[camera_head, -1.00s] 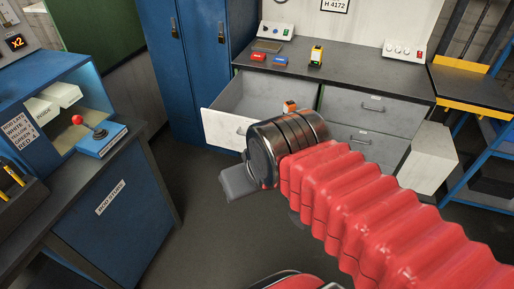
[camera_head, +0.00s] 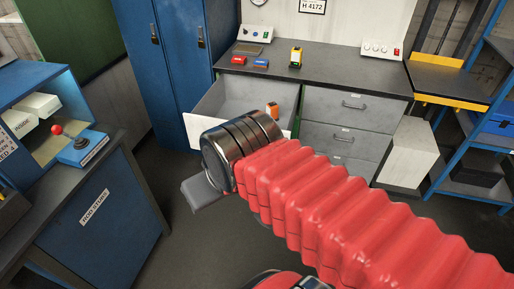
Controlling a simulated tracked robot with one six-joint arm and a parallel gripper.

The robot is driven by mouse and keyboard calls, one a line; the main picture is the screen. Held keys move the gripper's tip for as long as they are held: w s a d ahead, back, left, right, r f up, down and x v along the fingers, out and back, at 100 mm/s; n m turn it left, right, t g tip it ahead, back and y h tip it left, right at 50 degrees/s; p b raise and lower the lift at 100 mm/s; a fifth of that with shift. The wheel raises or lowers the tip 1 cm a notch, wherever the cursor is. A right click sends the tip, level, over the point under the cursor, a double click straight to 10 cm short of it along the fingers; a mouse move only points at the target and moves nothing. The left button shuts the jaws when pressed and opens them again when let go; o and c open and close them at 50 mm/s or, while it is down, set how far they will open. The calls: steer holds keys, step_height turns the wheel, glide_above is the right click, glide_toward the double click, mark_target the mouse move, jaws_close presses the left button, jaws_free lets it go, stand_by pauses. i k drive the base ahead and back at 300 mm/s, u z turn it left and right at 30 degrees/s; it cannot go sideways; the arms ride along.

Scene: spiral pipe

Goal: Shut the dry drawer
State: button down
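One grey-white drawer (camera_head: 232,97) at the upper left of the dark-topped cabinet stands pulled out. A small orange-and-white item (camera_head: 271,110) is inside it. Whether this is the dry drawer cannot be told; no readable label shows on it. My gripper (camera_head: 198,195) is in front of and below the drawer, with a grey finger part pointing down and left. My red bellows arm and metal wrist cover part of the drawer's front. Whether the fingers are apart is hidden by the viewing angle.
Closed drawers (camera_head: 345,107) sit to the right. Another white front (camera_head: 408,155) juts out lower right. The worktop (camera_head: 330,75) holds red, blue and yellow items and switch boxes. A blue locker (camera_head: 180,60) stands left of the cabinet, and a blue bench (camera_head: 105,215) stands nearer left. The floor between is clear.

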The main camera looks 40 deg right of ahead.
mark_target(231, 96)
steer(key=z, duration=0.05)
steer(key=i, duration=1)
steer(key=u, duration=0.05)
